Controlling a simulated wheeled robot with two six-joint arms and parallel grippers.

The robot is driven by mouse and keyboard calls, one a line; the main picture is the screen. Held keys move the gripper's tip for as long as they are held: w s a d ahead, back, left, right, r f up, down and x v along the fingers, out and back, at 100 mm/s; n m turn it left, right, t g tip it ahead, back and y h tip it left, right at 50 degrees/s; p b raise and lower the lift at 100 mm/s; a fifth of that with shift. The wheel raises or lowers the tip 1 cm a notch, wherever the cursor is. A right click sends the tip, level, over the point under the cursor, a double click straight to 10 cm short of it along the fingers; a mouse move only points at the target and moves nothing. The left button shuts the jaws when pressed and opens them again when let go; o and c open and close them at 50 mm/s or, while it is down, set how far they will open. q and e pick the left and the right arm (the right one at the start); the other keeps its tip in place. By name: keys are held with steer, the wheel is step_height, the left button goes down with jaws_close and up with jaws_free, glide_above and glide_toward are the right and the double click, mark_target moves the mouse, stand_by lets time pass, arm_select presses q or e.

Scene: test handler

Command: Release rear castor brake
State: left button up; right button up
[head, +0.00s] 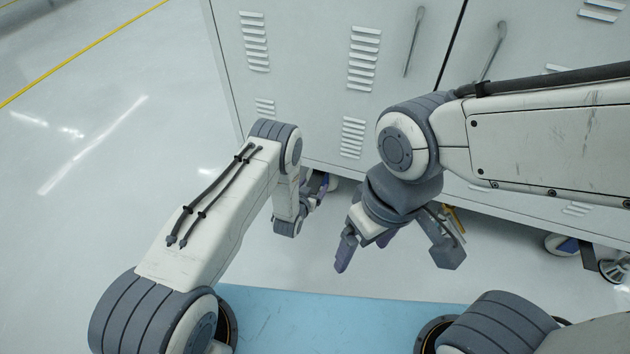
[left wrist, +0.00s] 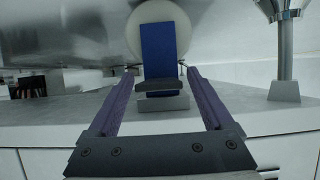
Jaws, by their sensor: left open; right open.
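The rear castor shows in the left wrist view, with a pale round wheel (left wrist: 181,22) and a blue bracket (left wrist: 159,48). A dark grey pedal-like tab (left wrist: 158,85) sticks out from the bracket, likely the brake; its setting I cannot tell. My left gripper (left wrist: 159,73) is open, one purple finger on each side of the bracket and tab, with gaps visible. In the head view my left gripper (head: 314,188) is low at the cabinet's bottom edge, partly hidden by its own wrist. My right gripper (head: 396,254) is open and empty above the floor.
The grey cabinet (head: 300,60) fills the back. A levelling foot (left wrist: 285,60) stands beside the castor in the left wrist view. Another castor (head: 562,244) and levelling foot (head: 613,266) are at the far right. Floor (head: 70,200) at left is clear.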

arm_select(q)
steer(key=p+v, duration=0.3)
steer(key=v, duration=0.5)
steer(key=w+d+r+m+g+p, duration=0.15)
steer(key=d+r, duration=0.25)
steer(key=r, duration=0.5)
steer(key=w+d+r+g+p, duration=0.1)
steer(key=d+r+g+p, duration=0.2)
steer(key=r, duration=0.6)
steer(key=s+d+r+m+g, duration=0.1)
steer(key=s+d+r, duration=0.1)
steer(key=s+r, duration=0.4)
steer(key=s+d+r+g, duration=0.2)
steer(key=s+r, duration=0.2)
steer(key=r, duration=0.4)
steer(key=s+a+r+m+g+y+p, duration=0.1)
steer(key=s+a+r+g, duration=0.1)
steer(key=s+r, duration=0.45)
steer(key=s+a+r+m+g+p, duration=0.1)
steer(key=s+a+r, duration=0.2)
steer(key=s, duration=0.7)
steer(key=s+a+r+g+y+p, duration=0.1)
steer(key=s+a+r+g+p, duration=0.1)
steer(key=s+r, duration=0.45)
step_height(320, 180, up, 36)
steer(key=p, duration=3.7)
steer(key=shift+s+r+p, duration=0.2)
steer(key=shift+s+p, duration=0.1)
steer(key=shift+s, duration=0.15)
